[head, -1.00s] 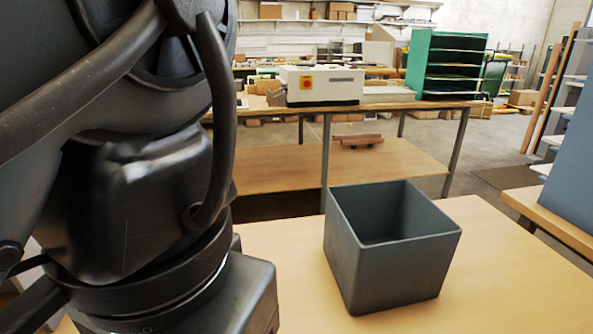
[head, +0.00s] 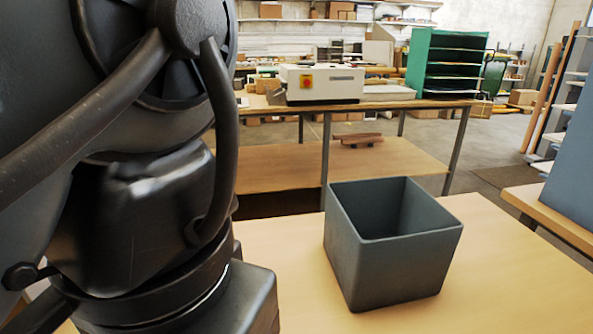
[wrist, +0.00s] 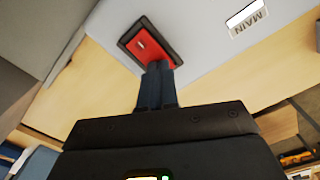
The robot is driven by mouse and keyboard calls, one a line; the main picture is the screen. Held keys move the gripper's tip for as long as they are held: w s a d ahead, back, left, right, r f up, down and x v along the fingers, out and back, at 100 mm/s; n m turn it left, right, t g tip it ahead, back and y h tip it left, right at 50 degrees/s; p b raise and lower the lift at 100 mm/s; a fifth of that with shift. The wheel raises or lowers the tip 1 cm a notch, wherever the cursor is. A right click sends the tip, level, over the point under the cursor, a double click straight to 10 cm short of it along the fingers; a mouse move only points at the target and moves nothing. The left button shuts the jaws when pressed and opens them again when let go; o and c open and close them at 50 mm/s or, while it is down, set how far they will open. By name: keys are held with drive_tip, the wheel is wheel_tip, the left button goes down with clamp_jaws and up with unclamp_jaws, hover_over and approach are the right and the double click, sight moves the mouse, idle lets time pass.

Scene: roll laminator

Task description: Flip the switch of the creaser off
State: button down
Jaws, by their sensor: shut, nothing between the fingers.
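A red rocker switch (wrist: 145,43) in a black frame is set in a pale grey panel (wrist: 200,40) in the wrist view. A white label reading MAIN (wrist: 248,17) is to its right. My gripper (wrist: 158,68) is shut and empty. Its fingertips overlap the switch's near edge in the picture; I cannot tell whether they touch it. The pale panel appears to be the creaser's body, but its name does not show. In the head view my arm fills the left side, and my gripper and this switch are out of sight.
A dark grey open bin (head: 390,250) stands on the near wooden table (head: 500,280). Behind, a white machine (head: 345,84) with a red-and-yellow switch and a green shelf unit (head: 447,62) stand on another bench. The near table is clear around the bin.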

drive_tip(key=shift+f+b, duration=0.65)
drive_tip(key=shift+f, duration=0.3)
drive_tip(key=shift+r, duration=0.1)
drive_tip(key=shift+a+r+p, duration=0.1)
drive_tip(key=shift+r+p, duration=0.75)
drive_tip(key=shift+p, duration=0.15)
drive_tip(key=shift+r+p, duration=0.65)
drive_tip(key=shift+r, duration=0.1)
wheel_tip(320, 180, up, 4)
drive_tip(key=p, duration=0.4)
drive_tip(key=shift+r, duration=0.1)
